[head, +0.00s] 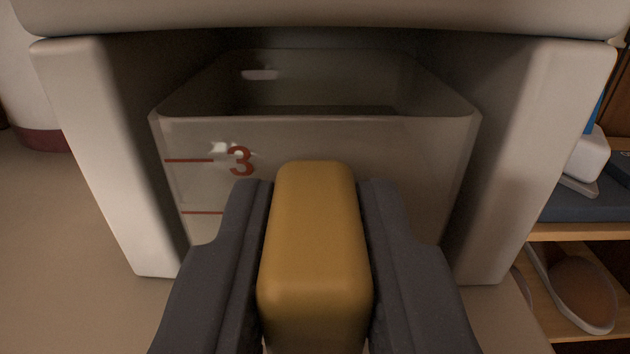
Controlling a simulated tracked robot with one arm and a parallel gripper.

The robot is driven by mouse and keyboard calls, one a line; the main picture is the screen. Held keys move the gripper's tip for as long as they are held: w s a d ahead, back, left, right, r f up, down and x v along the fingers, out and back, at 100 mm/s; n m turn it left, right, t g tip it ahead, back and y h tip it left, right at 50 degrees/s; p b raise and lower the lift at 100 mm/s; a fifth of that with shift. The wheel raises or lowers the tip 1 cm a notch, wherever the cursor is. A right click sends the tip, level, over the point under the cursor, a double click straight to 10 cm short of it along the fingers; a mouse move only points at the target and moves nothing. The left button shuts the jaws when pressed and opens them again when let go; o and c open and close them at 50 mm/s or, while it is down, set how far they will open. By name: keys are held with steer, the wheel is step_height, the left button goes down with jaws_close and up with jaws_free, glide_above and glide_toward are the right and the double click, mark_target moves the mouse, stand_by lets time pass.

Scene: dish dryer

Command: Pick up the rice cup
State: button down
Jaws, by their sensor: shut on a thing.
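The rice cup (400,150) is a clear, squarish container with red measuring lines and a red "3" on its front wall. It sits inside the opening of a pale housing. A rounded yellow-tan handle (315,255) stands out from its front toward me. My gripper (315,190) is shut on this handle, with one dark finger along each side. The fingers and the handle hide the lower middle of the cup's front, and the join between handle and cup is not visible.
The pale housing has a left leg (100,160) and a right leg (548,150) close beside the cup, and a top (320,15) over it. At the right is a wooden shelf (570,232) with a brown, pale-rimmed item (582,290) below. A pale rounded object (35,80) stands at the far left.

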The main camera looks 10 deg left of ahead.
steer(key=shift+r, duration=0.15)
steer(key=shift+r+p, duration=0.45)
steer(key=shift+r, duration=0.2)
steer(key=shift+s+d+r, duration=0.1)
steer(key=shift+s, duration=0.2)
steer(key=s+d+p, duration=0.1)
steer(key=s+p, duration=0.3)
steer(key=s, duration=1.3)
steer(key=shift+s+d, duration=0.15)
steer(key=shift+d, duration=0.25)
